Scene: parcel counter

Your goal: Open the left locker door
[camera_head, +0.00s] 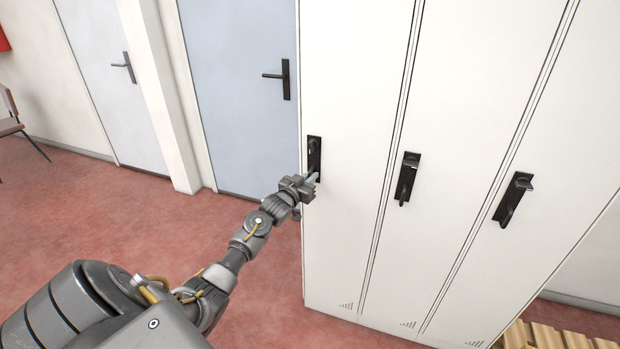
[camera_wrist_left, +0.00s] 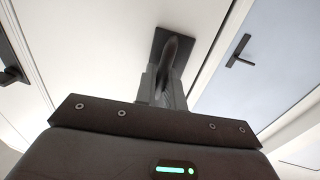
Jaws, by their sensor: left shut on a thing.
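A white locker block stands in the head view, with the left locker door (camera_head: 352,80) closest to my left arm. The door looks flush with its neighbours. Its black handle (camera_head: 314,150) is at the door's left edge. My left gripper (camera_head: 312,180) is at the lower part of this handle. In the left wrist view the handle (camera_wrist_left: 178,50) on its dark plate rises between the two fingers (camera_wrist_left: 163,90), which are shut on it. The fingertips partly hide the handle's lower end. My right gripper is not in view.
The middle locker handle (camera_head: 407,178) and right locker handle (camera_head: 513,198) sit to the right. A blue door (camera_head: 240,110) and a paler door (camera_head: 105,60) are behind at left. A chair (camera_head: 10,120) stands far left, a wooden pallet (camera_head: 545,337) lower right. Red floor (camera_head: 120,220) left of the lockers is clear.

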